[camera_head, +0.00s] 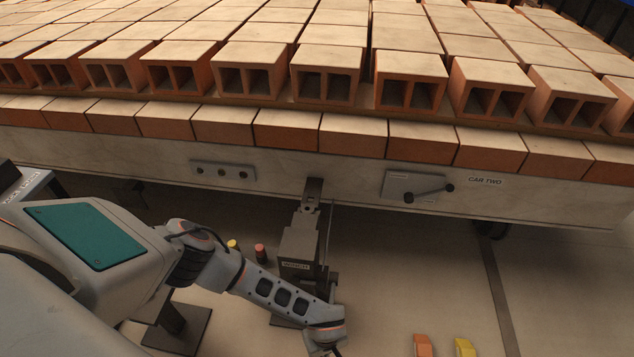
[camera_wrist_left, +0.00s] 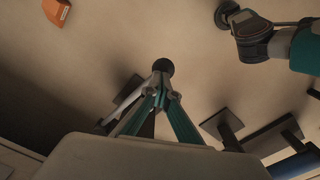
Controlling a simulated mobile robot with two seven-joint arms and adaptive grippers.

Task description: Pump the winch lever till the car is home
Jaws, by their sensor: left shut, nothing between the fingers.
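The winch (camera_head: 298,250), a dark box with a small label, stands below the edge of the brick-laden car (camera_head: 330,170). A bar rises from it to the car's side. My left arm crosses in front of its lower part in the head view, and its gripper is out of that frame. In the left wrist view my left gripper (camera_wrist_left: 162,98) has its fingers together and empty. A round black knob (camera_wrist_left: 163,66) shows right at the fingertips; it may be the lever's end. I cannot tell whether they touch. My right gripper is not in view.
The car carries rows of hollow bricks (camera_head: 328,75) and a plate with a crank (camera_head: 415,187) beside the words CAR TWO. Yellow (camera_head: 233,244) and red (camera_head: 260,252) knobs stand left of the winch. Orange (camera_head: 422,345) and yellow (camera_head: 465,347) wedges lie on the floor, which is otherwise open at right.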

